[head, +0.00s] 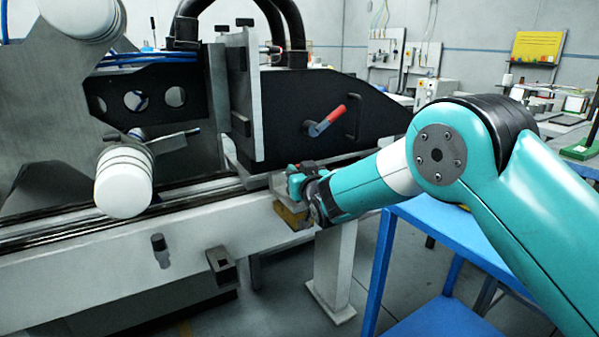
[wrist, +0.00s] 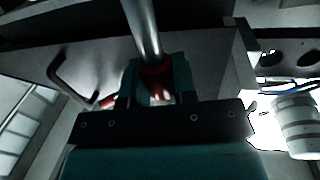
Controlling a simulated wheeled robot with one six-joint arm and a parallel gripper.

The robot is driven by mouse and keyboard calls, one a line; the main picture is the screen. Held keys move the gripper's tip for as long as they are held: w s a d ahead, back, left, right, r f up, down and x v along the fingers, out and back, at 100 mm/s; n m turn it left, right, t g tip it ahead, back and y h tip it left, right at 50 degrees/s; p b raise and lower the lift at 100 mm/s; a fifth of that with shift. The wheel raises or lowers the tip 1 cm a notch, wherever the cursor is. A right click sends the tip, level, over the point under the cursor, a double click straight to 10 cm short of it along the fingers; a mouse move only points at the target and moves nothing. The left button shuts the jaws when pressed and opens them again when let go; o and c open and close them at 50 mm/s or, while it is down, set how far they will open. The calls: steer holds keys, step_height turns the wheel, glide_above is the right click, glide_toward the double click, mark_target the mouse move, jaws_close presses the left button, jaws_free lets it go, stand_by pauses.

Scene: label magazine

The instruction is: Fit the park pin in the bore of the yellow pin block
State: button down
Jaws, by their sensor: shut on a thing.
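The yellow pin block (head: 291,216) is at the right end of the machine's pale rail, partly hidden by my gripper and wrist. I cannot make out its bore or identify it in the wrist view. My gripper (head: 292,184) is just above the block in the head view. In the wrist view my gripper (wrist: 157,78) is shut around the red collar of a bright metal pin (wrist: 145,32), which looks like the park pin. The pin runs up out of the top of that view, so its far end is hidden. I cannot tell whether it touches the block.
A black plate (head: 290,110) with a red-handled lever (head: 328,120) stands behind my gripper. White rollers (head: 124,180) are at the left. A small dark square bracket (head: 221,264) sticks out from the rail (head: 130,255). A blue table (head: 440,220) stands at the right below my arm.

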steer(key=shift+f+b, duration=1.35)
steer(key=shift+f, duration=0.4)
steer(key=c, duration=0.8)
jaws_free()
steer(key=b+v, duration=0.3)
steer(key=v, duration=1.4)
steer(key=shift+s+d, duration=0.15)
steer(key=shift+s, duration=0.05)
